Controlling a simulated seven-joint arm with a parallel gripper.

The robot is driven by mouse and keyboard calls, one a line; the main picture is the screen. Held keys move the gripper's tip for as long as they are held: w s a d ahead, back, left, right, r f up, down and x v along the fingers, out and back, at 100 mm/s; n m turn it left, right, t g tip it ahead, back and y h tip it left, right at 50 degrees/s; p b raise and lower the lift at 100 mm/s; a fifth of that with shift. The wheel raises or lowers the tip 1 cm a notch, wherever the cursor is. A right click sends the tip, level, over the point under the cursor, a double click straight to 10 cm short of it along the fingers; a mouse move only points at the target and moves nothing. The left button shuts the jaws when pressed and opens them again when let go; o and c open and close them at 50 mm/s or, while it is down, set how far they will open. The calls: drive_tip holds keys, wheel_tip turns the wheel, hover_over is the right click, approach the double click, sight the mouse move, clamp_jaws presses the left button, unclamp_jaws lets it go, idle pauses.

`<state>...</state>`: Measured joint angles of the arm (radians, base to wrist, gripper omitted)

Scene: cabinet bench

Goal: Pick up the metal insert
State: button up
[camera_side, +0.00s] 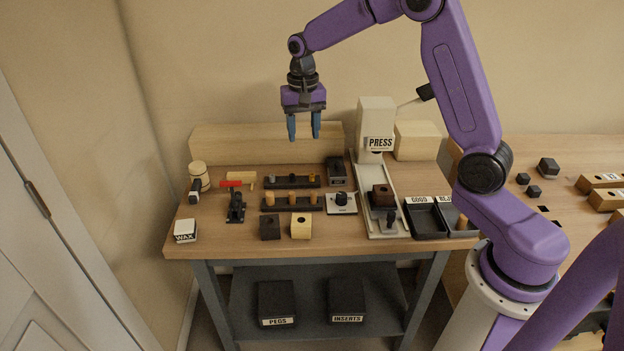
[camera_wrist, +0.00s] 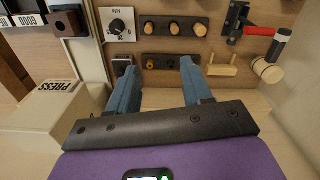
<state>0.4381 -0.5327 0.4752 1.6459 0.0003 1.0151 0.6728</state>
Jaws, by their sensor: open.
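A small grey peg-like piece (camera_side: 272,178), which looks like the metal insert, stands at the left end of the rear dark rack (camera_side: 284,184) in the side view. Two other small pieces stand in the same rack, the right one orange-brown. In the wrist view the rear rack (camera_wrist: 164,62) lies between and beyond my fingertips, with two pieces showing; the grey one is not clearly visible there, perhaps behind a finger. My gripper (camera_side: 304,137) is open and empty, pointing down, well above the rack. Its blue fingers also show in the wrist view (camera_wrist: 160,68).
A front rack (camera_side: 291,203) holds several wooden pegs. A dial box (camera_side: 341,203) and the white press (camera_side: 376,125) stand to the right. A red-handled clamp (camera_side: 236,207) and a mallet (camera_side: 199,178) are left.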

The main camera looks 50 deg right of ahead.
drive_tip(key=w+d+f+m, duration=0.3)
drive_tip(key=w+d+m, duration=0.15)
drive_tip(key=d, duration=0.35)
hover_over(312, 174)
drive_tip(key=f, duration=0.7)
drive_tip(key=s+f, duration=0.1)
drive_tip(key=f, duration=0.3)
drive_tip(key=shift+f, duration=0.2)
drive_tip(key=shift+w+f, duration=0.25)
drive_tip(key=shift+f, duration=1.25)
drive_tip(key=shift+w+f, duration=0.2)
drive_tip(key=shift+f, duration=1.3)
clamp_jaws()
